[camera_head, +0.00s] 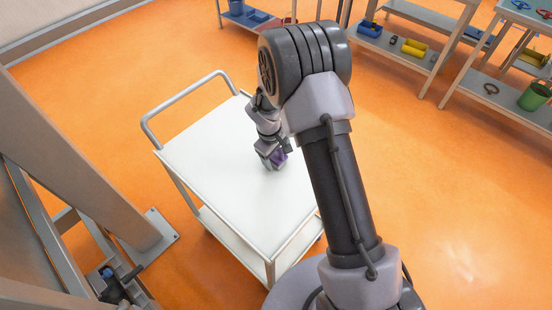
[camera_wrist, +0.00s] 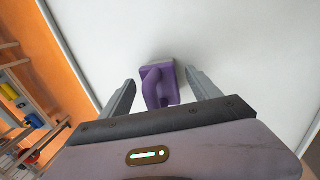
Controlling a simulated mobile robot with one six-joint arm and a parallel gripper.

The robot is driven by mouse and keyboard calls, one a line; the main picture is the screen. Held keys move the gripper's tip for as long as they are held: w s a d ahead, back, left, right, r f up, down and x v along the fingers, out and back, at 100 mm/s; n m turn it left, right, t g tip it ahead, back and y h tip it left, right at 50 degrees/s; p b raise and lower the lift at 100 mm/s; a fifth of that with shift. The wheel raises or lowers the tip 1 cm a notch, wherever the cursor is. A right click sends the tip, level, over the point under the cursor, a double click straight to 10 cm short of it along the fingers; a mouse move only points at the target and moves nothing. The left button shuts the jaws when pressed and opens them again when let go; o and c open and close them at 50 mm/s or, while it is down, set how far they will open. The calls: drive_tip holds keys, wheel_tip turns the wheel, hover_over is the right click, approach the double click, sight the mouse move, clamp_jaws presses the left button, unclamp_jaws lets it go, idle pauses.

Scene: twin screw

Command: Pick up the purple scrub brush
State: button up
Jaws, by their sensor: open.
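The purple scrub brush (camera_wrist: 160,84) lies on the white top of a cart (camera_wrist: 235,45). In the wrist view it sits between the two fingers of my gripper (camera_wrist: 160,92), with a gap on each side. Its looped handle points toward my gripper's palm. In the head view, my gripper (camera_head: 272,163) is low over the cart top (camera_head: 210,150), and a bit of the purple brush (camera_head: 280,157) shows beside the fingers. My gripper is open; the rest of the brush is hidden by it there.
The rest of the cart top is bare. A grey handle rail (camera_head: 185,95) rises at its left end. Shelves with bins and tools (camera_head: 405,45) stand at the back right. A steel post (camera_head: 75,150) stands on the left. Orange floor lies open around the cart.

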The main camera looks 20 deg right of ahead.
drive_tip(key=shift+r, duration=0.15)
drive_tip(key=c, duration=1.5)
drive_tip(key=shift+r, duration=0.25)
wheel_tip(320, 180, up, 4)
drive_tip(key=shift+f+p, duration=0.25)
drive_tip(key=shift+p, duration=0.7)
drive_tip(key=s+a+r, duration=0.1)
drive_tip(key=s+a, duration=0.8)
drive_tip(key=s, duration=0.4)
drive_tip(key=shift+s+b, duration=0.2)
drive_tip(key=shift+b, duration=0.15)
